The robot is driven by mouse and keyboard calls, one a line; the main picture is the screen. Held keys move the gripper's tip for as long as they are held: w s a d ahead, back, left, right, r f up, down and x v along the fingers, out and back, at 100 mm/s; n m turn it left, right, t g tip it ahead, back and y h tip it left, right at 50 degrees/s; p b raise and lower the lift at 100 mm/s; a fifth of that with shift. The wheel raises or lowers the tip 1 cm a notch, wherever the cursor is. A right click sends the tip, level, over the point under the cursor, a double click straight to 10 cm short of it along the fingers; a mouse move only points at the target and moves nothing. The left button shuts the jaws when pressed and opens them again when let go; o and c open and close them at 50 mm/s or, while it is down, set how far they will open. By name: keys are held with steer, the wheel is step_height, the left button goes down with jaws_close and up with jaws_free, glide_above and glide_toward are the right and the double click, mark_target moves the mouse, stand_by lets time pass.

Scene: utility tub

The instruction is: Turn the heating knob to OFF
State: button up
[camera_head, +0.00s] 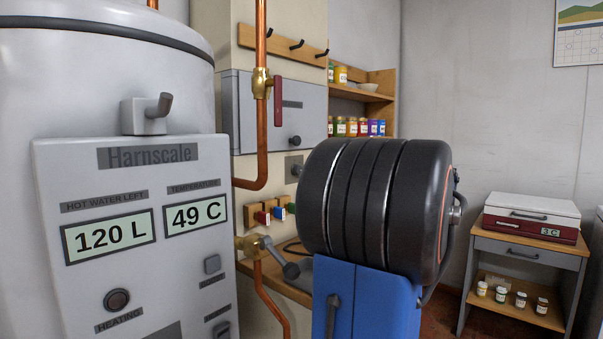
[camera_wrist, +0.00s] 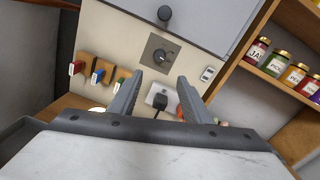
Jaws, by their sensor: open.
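A dial knob (camera_wrist: 160,55) sits on a square grey wall plate straight ahead of my gripper in the wrist view. Its marks are too small to read. The same plate with its knob (camera_head: 294,168) seems to show beside the pipe in the head view. My gripper (camera_wrist: 158,84) is open and empty, its fingers apart from the plate and pointing toward the wall below it. In the head view my gripper is not visible. On the white Harnscale tank (camera_head: 90,200), a round dark piece (camera_head: 117,300) in a ring sits above the label HEATING.
A black ribbed drum (camera_head: 370,205) above a blue block (camera_head: 365,300) hides part of the wall. Coloured tags (camera_wrist: 98,76) hang left of the plate; a plugged socket (camera_wrist: 158,98) sits below it. Jar shelves (camera_wrist: 275,68) stand right. A copper pipe (camera_head: 262,140) runs beside the tank.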

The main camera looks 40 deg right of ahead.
steer(key=w+a, duration=0.2)
steer(key=w, duration=1.4)
steer(key=shift+w, duration=0.3)
steer(key=c, duration=1)
steer(key=shift+c, duration=0.2)
